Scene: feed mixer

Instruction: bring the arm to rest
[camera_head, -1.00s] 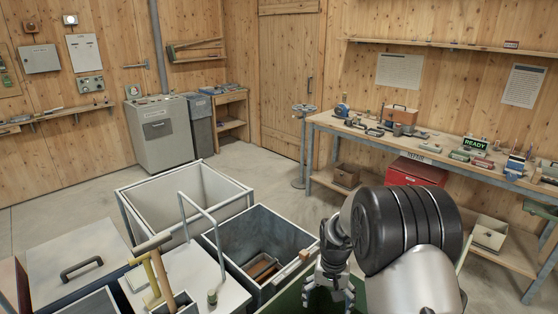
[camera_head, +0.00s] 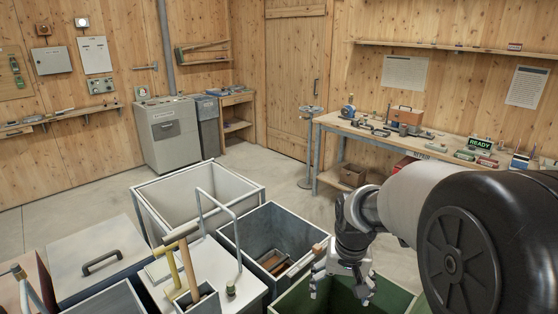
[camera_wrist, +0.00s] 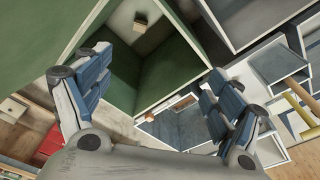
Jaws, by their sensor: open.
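My gripper (camera_head: 340,288) hangs from my arm in the head view, above the green bin (camera_head: 398,300) at the bottom right. In the wrist view my gripper (camera_wrist: 150,100) shows two blue-padded fingers spread wide apart with nothing between them. My arm crosses the right side of the head view and hides part of the workbench.
A grey bin (camera_head: 268,225) with brown pieces in it stands left of my gripper, and a white bin (camera_head: 197,190) behind it. The workbench (camera_head: 350,128) runs along the right wall. Open floor (camera_head: 278,172) lies behind the bins.

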